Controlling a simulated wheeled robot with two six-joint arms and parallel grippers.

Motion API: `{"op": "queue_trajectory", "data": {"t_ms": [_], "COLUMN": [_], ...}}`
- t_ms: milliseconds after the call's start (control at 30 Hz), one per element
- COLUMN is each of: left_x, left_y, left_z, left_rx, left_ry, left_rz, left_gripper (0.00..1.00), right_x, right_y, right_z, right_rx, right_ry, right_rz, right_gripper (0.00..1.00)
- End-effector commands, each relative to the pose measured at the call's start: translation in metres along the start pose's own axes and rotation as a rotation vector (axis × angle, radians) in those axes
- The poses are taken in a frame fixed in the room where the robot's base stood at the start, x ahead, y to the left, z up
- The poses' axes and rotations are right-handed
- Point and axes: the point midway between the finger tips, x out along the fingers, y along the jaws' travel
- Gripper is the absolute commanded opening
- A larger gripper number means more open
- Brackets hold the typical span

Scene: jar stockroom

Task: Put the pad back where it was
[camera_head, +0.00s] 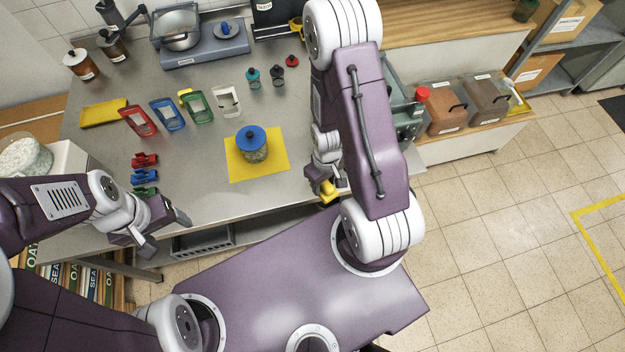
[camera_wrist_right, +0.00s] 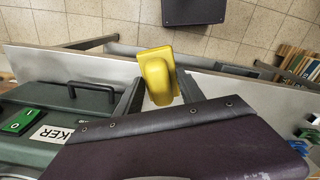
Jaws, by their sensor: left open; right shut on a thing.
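A yellow square pad (camera_head: 272,171) lies on the steel bench with a blue-lidded glass jar (camera_head: 254,146) standing on it. A second flat yellow piece (camera_head: 103,112) lies at the back left of the bench. My right gripper (camera_head: 323,186) is shut on a small yellow piece (camera_wrist_right: 156,72) with a rounded raised part, at the bench's front right edge. Whether this piece is a pad or a clip I cannot tell. My left gripper (camera_head: 168,231) is open and empty by the front left edge of the bench, apart from the pad.
Red (camera_head: 144,160), blue (camera_head: 144,176) and green clips lie at the bench's left front. Coloured frames (camera_head: 168,114) and small jars (camera_head: 253,78) stand behind. A green case (camera_wrist_right: 75,107) is right of my right arm. Bare steel lies left of the pad.

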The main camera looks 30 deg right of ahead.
Motion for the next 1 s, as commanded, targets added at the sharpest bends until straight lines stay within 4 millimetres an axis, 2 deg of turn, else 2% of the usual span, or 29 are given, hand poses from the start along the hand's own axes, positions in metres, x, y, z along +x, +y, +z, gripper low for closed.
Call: {"op": "queue_trajectory", "data": {"t_ms": [100, 300, 433, 667, 867, 1000], "left_x": [0.002, -0.017, -0.006, -0.001, 0.031, 0.027], "left_y": [0.0, 0.0, 0.0, 0.0, -0.001, -0.001], "left_z": [0.0, -0.002, -0.001, -0.001, 0.003, 0.002], "left_rx": [0.0, 0.0, 0.0, 0.0, 0.0, 0.0], "left_ry": [0.001, 0.002, 0.002, 0.002, 0.001, 0.001], "left_rz": [0.0, 0.0, 0.0, 0.0, 0.0, 0.0], "left_gripper": [0.71, 0.71, 0.71, 0.71, 0.71, 0.71], "right_x": [0.013, 0.033, 0.05, 0.057, 0.095, 0.092], "right_y": [0.004, 0.012, 0.016, 0.017, 0.017, 0.017], "right_z": [-0.023, -0.062, -0.082, -0.087, -0.086, -0.087], "right_rx": [-0.003, -0.003, -0.001, -0.002, -0.002, -0.002], "right_ry": [-0.001, -0.004, 0.0, -0.002, -0.002, -0.001], "right_rz": [0.0, -0.001, 0.0, -0.001, -0.001, 0.0], "right_gripper": [0.02, 0.02, 0.02, 0.02, 0.02, 0.02]}}
